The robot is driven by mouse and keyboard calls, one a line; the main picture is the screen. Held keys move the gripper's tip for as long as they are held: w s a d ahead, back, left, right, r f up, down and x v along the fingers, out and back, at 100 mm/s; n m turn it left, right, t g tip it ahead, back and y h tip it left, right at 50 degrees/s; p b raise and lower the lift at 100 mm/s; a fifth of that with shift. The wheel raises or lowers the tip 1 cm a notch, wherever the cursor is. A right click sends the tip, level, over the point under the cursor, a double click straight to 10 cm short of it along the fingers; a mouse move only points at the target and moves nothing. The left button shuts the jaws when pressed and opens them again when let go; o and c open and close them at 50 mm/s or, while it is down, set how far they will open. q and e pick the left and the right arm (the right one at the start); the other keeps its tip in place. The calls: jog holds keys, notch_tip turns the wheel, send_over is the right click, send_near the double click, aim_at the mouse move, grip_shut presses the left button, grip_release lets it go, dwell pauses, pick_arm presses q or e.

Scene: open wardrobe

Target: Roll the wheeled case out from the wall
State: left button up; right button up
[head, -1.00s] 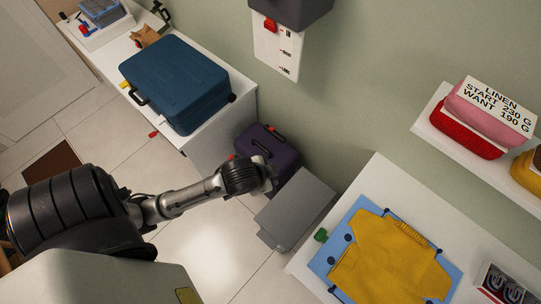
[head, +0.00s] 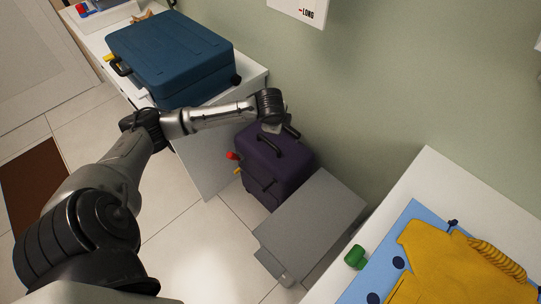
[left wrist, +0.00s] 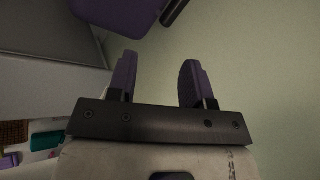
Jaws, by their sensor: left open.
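The purple wheeled case (head: 277,158) stands on the floor by the wall, between the white cabinet and a grey box. It has a dark handle on top, another on its front side, and a raised dark bar at its back near the wall. My left gripper (head: 274,127) is over the case's back top edge, close to that bar; its fingertips are hard to make out in the head view. In the left wrist view the gripper (left wrist: 157,78) is open and empty, with the purple case (left wrist: 122,10) beyond its fingertips. My right gripper is not in view.
A blue suitcase (head: 175,58) lies on the white cabinet (head: 258,82) at left. The grey box (head: 312,222) stands close to the case's right. Tiled floor in front is clear.

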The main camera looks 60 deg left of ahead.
pick_arm(q)
jog(key=m+g+h+b, duration=0.1)
jog(key=m+g, duration=0.1)
send_over(270, 143)
jog(key=s, duration=0.2)
notch_tip(270, 143, down, 4)
jog(key=f+m+b, duration=0.1)
jog(key=f+b, duration=0.1)
jog(key=f, duration=0.2)
jog(key=w+f+m+h+b, duration=0.1)
jog(key=f+b, duration=0.2)
jog(key=f, duration=0.2)
jog(key=w+f+m+h+b, duration=0.1)
jog(key=f+m+b, duration=0.1)
jog(key=f, duration=0.3)
jog(key=shift+d+f, duration=0.15)
jog(key=shift+f, duration=0.05)
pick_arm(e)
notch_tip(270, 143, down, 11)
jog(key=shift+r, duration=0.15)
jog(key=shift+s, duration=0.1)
pick_arm(q)
grip_shut()
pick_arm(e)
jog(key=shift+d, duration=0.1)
